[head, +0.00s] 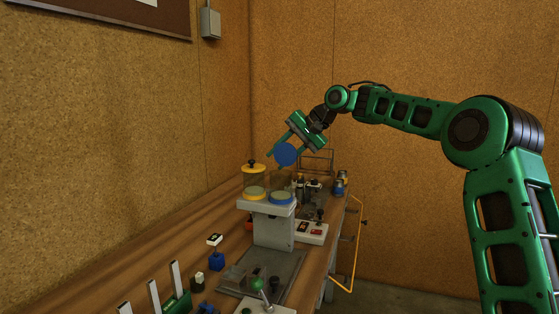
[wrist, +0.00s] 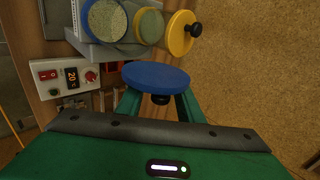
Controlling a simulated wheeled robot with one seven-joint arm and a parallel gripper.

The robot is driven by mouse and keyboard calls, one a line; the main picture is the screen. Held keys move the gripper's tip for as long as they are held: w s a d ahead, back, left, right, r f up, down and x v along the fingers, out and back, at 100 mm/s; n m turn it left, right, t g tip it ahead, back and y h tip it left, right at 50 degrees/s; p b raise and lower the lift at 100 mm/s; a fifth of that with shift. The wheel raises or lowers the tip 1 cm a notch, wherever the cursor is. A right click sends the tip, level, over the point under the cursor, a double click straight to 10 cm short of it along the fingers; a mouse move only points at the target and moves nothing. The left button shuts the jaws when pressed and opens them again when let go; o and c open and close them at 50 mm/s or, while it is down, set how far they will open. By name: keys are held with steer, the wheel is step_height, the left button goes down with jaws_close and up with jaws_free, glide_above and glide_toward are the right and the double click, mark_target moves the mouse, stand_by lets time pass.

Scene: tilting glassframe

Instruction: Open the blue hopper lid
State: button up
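The blue lid (head: 285,154), a round disc, is in the air above the clear blue-ringed hopper (head: 281,198), apart from it and tilted. My gripper (head: 283,156) is at the lid. In the wrist view the lid (wrist: 155,74) sits between the tips of my two fingers (wrist: 158,104), which reach its rim on both sides. Its black knob (wrist: 160,99) points back toward my palm, with gaps between it and the fingers. The blue hopper's open mouth (wrist: 107,20) shows pale contents inside. Exact finger contact is partly hidden behind the lid.
A second hopper with a yellow lid (head: 254,169) stands just left of the blue one, on the same grey machine (head: 273,230). A control box (head: 311,232) and a wire rack (head: 317,157) are nearby. Several small items crowd the wooden bench. A cork wall stands behind.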

steer(key=v, duration=1)
steer(key=shift+d+r, duration=0.2)
steer(key=shift+d, duration=0.05)
steer(key=shift+s, duration=0.15)
